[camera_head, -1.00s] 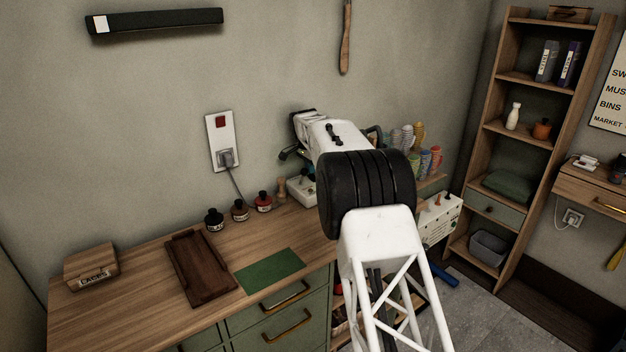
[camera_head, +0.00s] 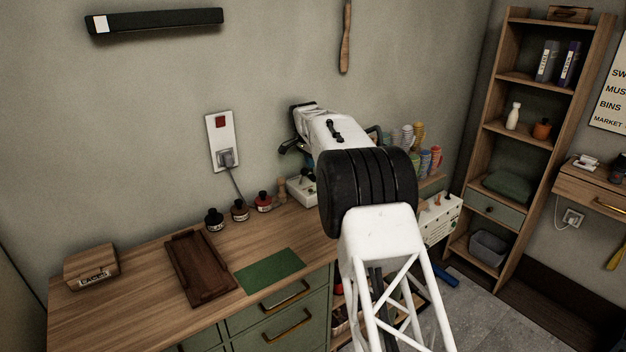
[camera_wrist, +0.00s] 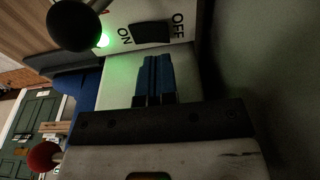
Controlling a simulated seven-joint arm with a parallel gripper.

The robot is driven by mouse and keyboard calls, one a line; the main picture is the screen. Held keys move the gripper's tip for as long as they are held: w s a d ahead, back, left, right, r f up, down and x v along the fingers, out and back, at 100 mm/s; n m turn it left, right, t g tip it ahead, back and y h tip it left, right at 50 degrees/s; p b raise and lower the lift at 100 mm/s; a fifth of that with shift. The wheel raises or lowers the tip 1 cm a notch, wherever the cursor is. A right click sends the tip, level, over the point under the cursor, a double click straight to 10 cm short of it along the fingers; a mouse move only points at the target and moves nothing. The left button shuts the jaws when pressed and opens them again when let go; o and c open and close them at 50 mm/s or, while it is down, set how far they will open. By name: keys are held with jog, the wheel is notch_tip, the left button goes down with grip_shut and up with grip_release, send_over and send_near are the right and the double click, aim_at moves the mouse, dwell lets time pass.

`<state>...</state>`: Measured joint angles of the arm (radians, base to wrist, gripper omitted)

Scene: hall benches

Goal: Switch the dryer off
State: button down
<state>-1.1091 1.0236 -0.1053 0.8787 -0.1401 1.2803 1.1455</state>
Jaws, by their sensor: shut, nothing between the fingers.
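The dryer's white switch panel (camera_wrist: 183,12) fills the upper middle of the wrist view. It has a black rocker switch (camera_wrist: 152,32) between the printed words ON and OFF. A green lamp (camera_wrist: 103,40) glows at the ON end. A black ball knob (camera_wrist: 75,25) stands beside it. My gripper (camera_wrist: 154,60) has its blue fingers shut and empty, pointing at the panel just below the switch in the picture; I cannot tell whether they touch it. In the head view a white box (camera_head: 302,192), likely the dryer, stands at the back of the bench, partly hidden by my arm.
A wall socket (camera_head: 223,142) with a plugged cord is left of my wrist. Small bottles (camera_head: 240,210), a dark tray (camera_head: 198,268) and a green mat (camera_head: 270,271) lie on the bench (camera_head: 130,285). Colourful cups (camera_head: 425,160) stand behind my arm. A red ball (camera_wrist: 43,157) shows in the wrist view.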

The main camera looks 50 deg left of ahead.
aim_at(311, 176)
jog(key=shift+r, duration=2.15)
jog(key=shift+r, duration=0.1)
